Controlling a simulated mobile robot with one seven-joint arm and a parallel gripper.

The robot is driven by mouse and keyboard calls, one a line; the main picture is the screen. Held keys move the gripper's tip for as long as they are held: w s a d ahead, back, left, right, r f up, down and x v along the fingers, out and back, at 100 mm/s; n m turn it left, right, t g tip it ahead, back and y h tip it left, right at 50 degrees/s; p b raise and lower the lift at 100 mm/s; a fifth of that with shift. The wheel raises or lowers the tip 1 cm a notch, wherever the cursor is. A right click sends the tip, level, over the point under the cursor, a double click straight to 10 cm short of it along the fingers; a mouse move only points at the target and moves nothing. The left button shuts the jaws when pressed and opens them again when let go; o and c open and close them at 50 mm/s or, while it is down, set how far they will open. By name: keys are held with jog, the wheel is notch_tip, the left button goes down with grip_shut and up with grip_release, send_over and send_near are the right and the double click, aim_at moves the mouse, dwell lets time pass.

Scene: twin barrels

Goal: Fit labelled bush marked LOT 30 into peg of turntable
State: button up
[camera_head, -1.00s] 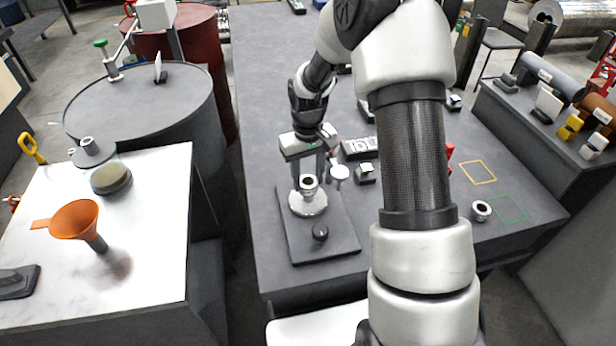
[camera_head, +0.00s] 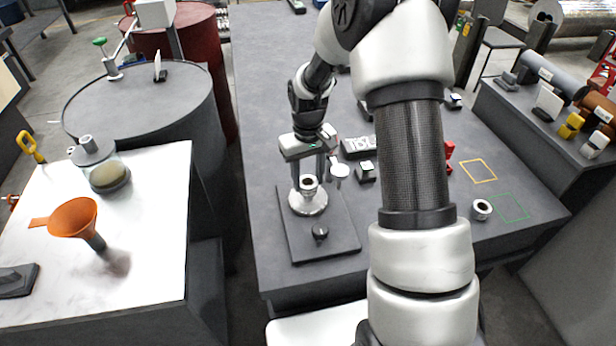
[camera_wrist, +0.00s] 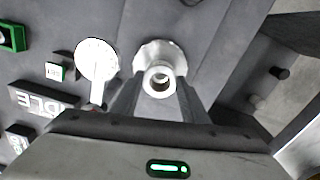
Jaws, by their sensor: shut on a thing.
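My gripper (camera_head: 309,180) points down over the turntable and is shut on a pale, ring-shaped bush (camera_head: 308,183). The bush is upright between the fingertips, with its dark bore facing up; it also shows in the wrist view (camera_wrist: 159,80). The turntable's round light plate (camera_head: 309,204) is directly beneath, on a dark base (camera_head: 288,240) with a black knob (camera_head: 320,232). The peg is hidden, and I cannot tell whether the bush is around it. A second pale bush (camera_head: 481,210) stands at the bench's right. No LOT marking is readable on either.
A white round disc (camera_head: 340,171) on a stand and a small display block (camera_head: 365,172) stand close right of the gripper. Yellow (camera_head: 478,171) and green (camera_head: 511,207) outlined squares mark the bench's right. An orange funnel (camera_head: 74,218) is on the separate left table.

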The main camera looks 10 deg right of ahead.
jog(key=shift+f+b, duration=0.95)
jog(key=shift+f, duration=0.55)
jog(key=o, duration=1.4)
jog(key=shift+r, duration=0.15)
notch_tip(320, 180, up, 17)
jog(key=shift+r+p, duration=0.1)
jog(key=shift+p, duration=1.15)
jog(key=shift+r, duration=0.1)
